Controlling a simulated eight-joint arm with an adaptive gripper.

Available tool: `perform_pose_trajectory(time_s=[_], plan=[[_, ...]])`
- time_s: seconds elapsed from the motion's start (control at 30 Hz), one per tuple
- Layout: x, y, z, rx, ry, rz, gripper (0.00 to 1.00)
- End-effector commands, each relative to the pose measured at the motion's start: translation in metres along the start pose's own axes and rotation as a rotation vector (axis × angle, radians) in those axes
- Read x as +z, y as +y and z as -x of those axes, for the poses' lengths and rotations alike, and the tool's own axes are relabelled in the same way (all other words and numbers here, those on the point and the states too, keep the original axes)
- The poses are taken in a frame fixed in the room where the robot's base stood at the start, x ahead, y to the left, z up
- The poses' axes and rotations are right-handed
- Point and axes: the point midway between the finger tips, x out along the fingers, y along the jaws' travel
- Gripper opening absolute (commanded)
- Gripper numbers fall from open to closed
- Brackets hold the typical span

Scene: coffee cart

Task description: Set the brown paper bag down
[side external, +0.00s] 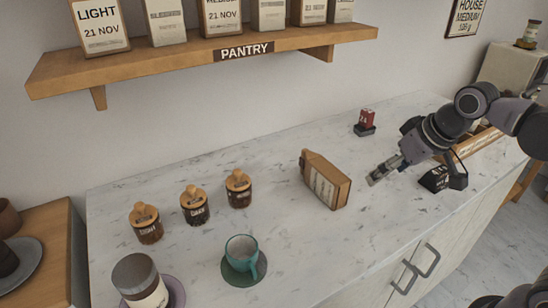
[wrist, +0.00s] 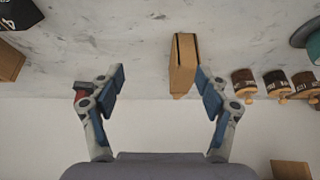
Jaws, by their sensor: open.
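The brown paper bag (side external: 326,183) with a pale label is on the marble counter (side external: 290,240), near its middle. I cannot tell for sure whether it stands upright or leans. My gripper (side external: 373,180) is to the right of the bag, with a gap between them. In the wrist view the bag (wrist: 183,64) is ahead, right of centre between the fingers. My gripper (wrist: 160,80) is open there with nothing between its pads. The right fingertip overlaps the bag's edge in that view, and I cannot see contact.
Jars with wooden lids (side external: 194,206) stand to the left. A teal cup (side external: 241,250) on a saucer is at the front. A small red item (side external: 367,119) sits on a dark stand at the back, and a black object (side external: 434,178) near my arm. A pantry shelf (side external: 200,57) hangs above.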

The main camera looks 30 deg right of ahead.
Motion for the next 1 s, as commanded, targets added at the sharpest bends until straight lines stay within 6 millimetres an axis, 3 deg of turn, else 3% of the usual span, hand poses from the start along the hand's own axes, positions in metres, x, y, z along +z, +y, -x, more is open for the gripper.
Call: perform_pose_trajectory(time_s=[0.03,0.27,0.6,0.8,1.0], plan=[[-0.014,-0.003,0.002,-0.002,-0.03,0.0,0.75],[-0.064,-0.016,0.0,-0.006,-0.176,-0.001,0.75],[-0.124,-0.038,-0.025,0.003,-0.386,-0.001,0.75],[-0.14,-0.047,-0.038,0.01,-0.464,0.0,0.75],[-0.141,-0.05,-0.048,0.013,-0.485,0.0,0.75]])
